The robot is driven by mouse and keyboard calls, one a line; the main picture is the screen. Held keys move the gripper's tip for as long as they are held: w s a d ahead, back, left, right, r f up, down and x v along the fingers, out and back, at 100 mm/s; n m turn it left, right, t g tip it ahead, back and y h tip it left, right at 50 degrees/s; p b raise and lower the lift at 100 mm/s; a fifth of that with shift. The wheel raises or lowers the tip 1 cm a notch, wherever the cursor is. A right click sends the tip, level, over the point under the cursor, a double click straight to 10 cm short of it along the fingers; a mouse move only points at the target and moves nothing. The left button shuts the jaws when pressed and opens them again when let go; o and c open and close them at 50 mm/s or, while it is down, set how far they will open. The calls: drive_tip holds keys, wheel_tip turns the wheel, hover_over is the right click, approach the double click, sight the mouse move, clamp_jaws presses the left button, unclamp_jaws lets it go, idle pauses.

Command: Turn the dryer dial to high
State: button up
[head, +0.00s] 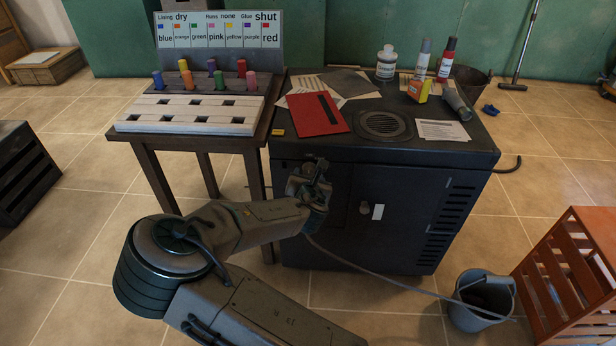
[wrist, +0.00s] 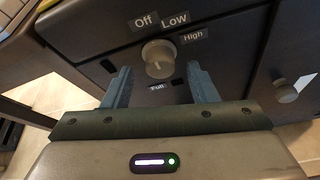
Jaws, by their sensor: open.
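The dryer (head: 460,165) is a dark cabinet in the middle of the head view. Its dial (wrist: 158,58) is a round grey-beige knob on the front in the wrist view. The labels Off (wrist: 145,20), Low (wrist: 175,17) and High (wrist: 193,36) run from above the dial to its upper right. I cannot tell surely which label the dial points at. My gripper (wrist: 158,70) is open, one finger on each side below the dial, with visible space between them. In the head view my gripper (head: 312,180) is at the cabinet front and hides the dial.
A second knob (wrist: 287,92) sits right of the dial. The cabinet top holds a red folder (head: 318,114), a round grille (head: 384,124), papers and bottles. A table with a peg rack (head: 190,125) stands left. A bucket (head: 482,300) and orange crate (head: 575,270) stand right.

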drive_tip(key=shift+x, duration=1.1)
drive_tip(key=c, duration=1)
drive_tip(key=shift+o, duration=0.2)
